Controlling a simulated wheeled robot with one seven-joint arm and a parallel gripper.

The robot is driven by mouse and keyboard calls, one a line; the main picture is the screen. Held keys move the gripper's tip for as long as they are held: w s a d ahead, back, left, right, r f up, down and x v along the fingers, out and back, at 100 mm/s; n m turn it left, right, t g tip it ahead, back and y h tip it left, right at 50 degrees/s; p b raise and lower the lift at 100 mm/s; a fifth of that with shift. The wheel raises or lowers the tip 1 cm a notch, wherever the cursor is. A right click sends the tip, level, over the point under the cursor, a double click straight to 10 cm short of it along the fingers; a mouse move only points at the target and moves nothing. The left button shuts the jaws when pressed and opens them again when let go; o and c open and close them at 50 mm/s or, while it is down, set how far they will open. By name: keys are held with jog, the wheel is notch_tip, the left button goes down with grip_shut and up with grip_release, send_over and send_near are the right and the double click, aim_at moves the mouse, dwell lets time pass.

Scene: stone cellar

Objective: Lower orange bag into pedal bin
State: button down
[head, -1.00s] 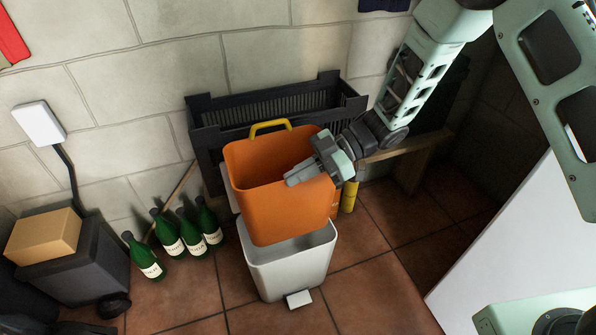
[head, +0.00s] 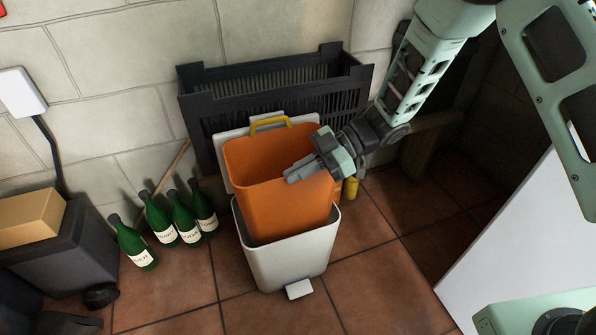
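The orange bag (head: 270,207) is an open-topped, box-shaped holder with a yellow handle (head: 270,122) on its far rim. Its lower part is inside the white pedal bin (head: 290,262), and most of its body stands above the bin's rim. The bin's raised lid (head: 222,160) shows behind the bag, and its pedal (head: 299,289) is at the front. My gripper (head: 300,172) is at the bag's right side, its fingers over the opening near the right rim. The fingers look close together, but whether they pinch the rim is unclear.
A black slatted crate (head: 195,110) stands behind the bin against the stone wall. Several green bottles (head: 160,223) stand at left, near a dark wheeled box carrying a cardboard box (head: 28,216). A yellow cylinder (head: 350,189) is right of the bag. Tiled floor is clear in front.

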jog(key=b, duration=1.1)
send_over(298, 220)
jog(key=shift+s+f, duration=0.15)
jog(key=shift+f, duration=2.4)
jog(key=shift+s+f, duration=0.15)
jog(key=shift+f, duration=2.4)
jog(key=shift+f+b, duration=1)
jog(key=shift+f, duration=2.4)
jog(key=shift+s+f+b, duration=0.1)
jog(key=shift+f+b, duration=0.2)
jog(key=shift+f, duration=0.5)
jog(key=c, duration=1.6)
grip_release()
jog(key=shift+f, duration=0.1)
jog(key=shift+o, duration=0.2)
jog(key=r+p+v, duration=0.1)
jog(key=p+v, duration=0.8)
jog(key=v, duration=0.9)
jog(key=shift+a+r, duration=0.2)
jog(key=shift+r, duration=0.2)
